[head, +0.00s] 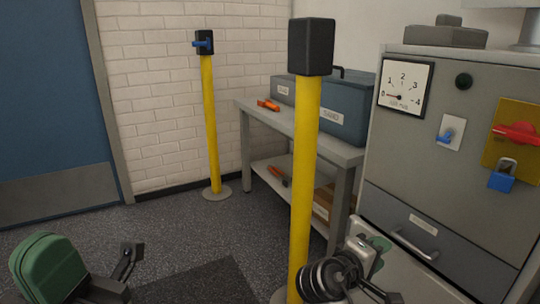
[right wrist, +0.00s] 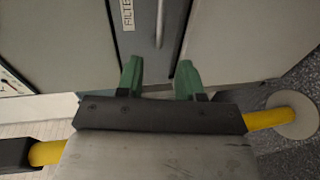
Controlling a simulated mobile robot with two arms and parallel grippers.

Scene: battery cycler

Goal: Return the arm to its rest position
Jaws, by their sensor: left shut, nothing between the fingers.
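My left gripper (head: 130,255) is at the lower left of the head view, dark, shut and empty, above the floor. The green part of my left arm (head: 48,268) is beside it. My right arm (head: 335,278) shows at the bottom centre right of the head view, in front of the grey cabinet (head: 450,75). In the right wrist view the two green fingers of my right gripper (right wrist: 160,82) stand apart with nothing between them. Beyond them are a dark drawer front (right wrist: 140,35) and its handle (right wrist: 161,22).
A yellow post (head: 304,170) stands close to my right arm; another (head: 211,125) stands by the wall. A grey bench (head: 295,130) holds cases. The cabinet has a gauge (head: 405,84), a red switch (head: 517,133) and a blue padlock (head: 501,182). The left floor is clear.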

